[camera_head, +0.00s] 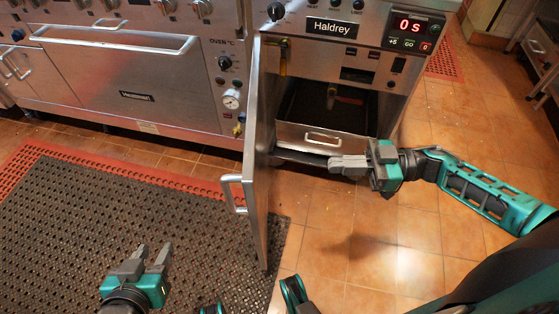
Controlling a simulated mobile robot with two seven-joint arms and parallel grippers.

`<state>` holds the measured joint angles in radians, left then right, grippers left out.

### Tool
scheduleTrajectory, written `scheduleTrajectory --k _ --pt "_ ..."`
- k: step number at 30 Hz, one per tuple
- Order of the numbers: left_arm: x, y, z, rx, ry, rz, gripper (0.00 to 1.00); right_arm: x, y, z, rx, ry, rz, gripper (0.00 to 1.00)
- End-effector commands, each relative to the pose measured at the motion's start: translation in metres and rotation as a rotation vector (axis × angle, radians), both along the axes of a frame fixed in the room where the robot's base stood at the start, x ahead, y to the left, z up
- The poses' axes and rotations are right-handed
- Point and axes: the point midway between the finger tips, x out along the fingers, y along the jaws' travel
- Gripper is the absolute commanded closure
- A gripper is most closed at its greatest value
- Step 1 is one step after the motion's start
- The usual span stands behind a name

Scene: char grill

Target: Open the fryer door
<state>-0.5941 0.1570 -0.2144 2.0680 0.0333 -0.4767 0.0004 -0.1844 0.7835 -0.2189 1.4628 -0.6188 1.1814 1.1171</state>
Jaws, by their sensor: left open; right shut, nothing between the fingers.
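The fryer (331,27) stands at the top centre, with a lit "0 s" display. Its door (258,165) is swung out wide to the left, seen nearly edge-on, with a bar handle (232,192) on its left face. The inside of the fryer shows a dark cavity and a lower drawer with a handle (323,137). My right gripper (333,162) is shut and empty in front of the lower opening, to the right of the door, pointing left. My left gripper (146,258) is open and empty over the dark mat, left of and apart from the door.
An oven (130,85) with a bar handle stands left of the fryer. A black perforated mat (100,213) with a red edge covers the left floor. Tiled floor (430,235) is open at the right. A metal unit (541,50) stands at the far right.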

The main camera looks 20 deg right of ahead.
Motion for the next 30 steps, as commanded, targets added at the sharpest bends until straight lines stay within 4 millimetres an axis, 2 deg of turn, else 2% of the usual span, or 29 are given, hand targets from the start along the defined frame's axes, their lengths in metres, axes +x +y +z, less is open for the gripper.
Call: scheduleTrajectory --k 5,15,21,25,30 --pt "0.0 -0.001 -0.001 -0.003 0.0 0.001 0.57 0.004 0.014 0.0 0.004 0.004 0.01 1.0" --pt "0.0 -0.003 -0.008 -0.012 0.0 0.006 0.57 0.028 0.081 0.0 0.005 -0.001 0.008 1.0" --pt "0.0 -0.003 -0.013 -0.012 0.0 0.006 0.57 0.039 0.114 -0.001 0.003 0.001 0.006 1.0" --pt "0.0 -0.003 -0.015 -0.011 0.0 0.006 0.57 0.043 0.126 -0.001 0.002 0.002 0.007 1.0" --pt "0.0 -0.002 -0.015 -0.007 0.0 0.004 0.57 0.045 0.131 0.0 0.0 0.004 0.006 1.0"
